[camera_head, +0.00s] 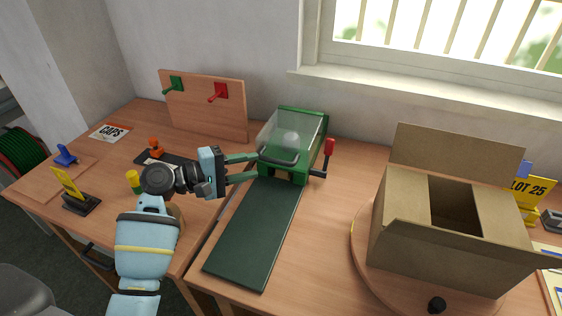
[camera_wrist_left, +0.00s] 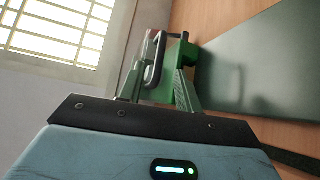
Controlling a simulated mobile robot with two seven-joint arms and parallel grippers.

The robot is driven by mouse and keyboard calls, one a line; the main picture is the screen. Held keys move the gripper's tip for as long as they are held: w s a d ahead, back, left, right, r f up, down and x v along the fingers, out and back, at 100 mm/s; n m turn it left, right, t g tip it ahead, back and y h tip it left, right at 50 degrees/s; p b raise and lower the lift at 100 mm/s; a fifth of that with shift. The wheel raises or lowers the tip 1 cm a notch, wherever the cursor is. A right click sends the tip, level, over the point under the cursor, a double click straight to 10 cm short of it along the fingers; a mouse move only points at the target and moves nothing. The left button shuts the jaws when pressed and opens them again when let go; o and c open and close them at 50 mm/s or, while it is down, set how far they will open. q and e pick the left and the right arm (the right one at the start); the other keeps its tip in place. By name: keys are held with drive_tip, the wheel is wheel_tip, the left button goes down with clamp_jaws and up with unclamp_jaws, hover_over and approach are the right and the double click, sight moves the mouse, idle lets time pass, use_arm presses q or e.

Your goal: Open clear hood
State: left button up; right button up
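The green pad printer (camera_head: 311,163) stands on the table with its clear hood (camera_head: 291,133) down over its top. The hood's dark handle (camera_head: 283,163) runs across its front. My left gripper (camera_head: 258,163) reaches in from the left, its fingertips at the handle's left end. In the left wrist view the fingers (camera_wrist_left: 158,84) are apart, with the handle (camera_wrist_left: 154,58) showing between and beyond them. Contact with the handle cannot be told. My right gripper is not in view.
A red-knobbed lever (camera_head: 329,148) stands at the printer's right side. A dark green belt (camera_head: 254,232) extends in front. An open cardboard box (camera_head: 405,240) stands on a round turntable (camera_head: 359,250) at right. A pegboard (camera_head: 205,115) stands behind left.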

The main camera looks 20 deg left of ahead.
sight(273, 162)
use_arm(q)
drive_tip(key=shift+x, duration=3.95)
drive_tip(key=shift+c, duration=0.4)
clamp_jaws()
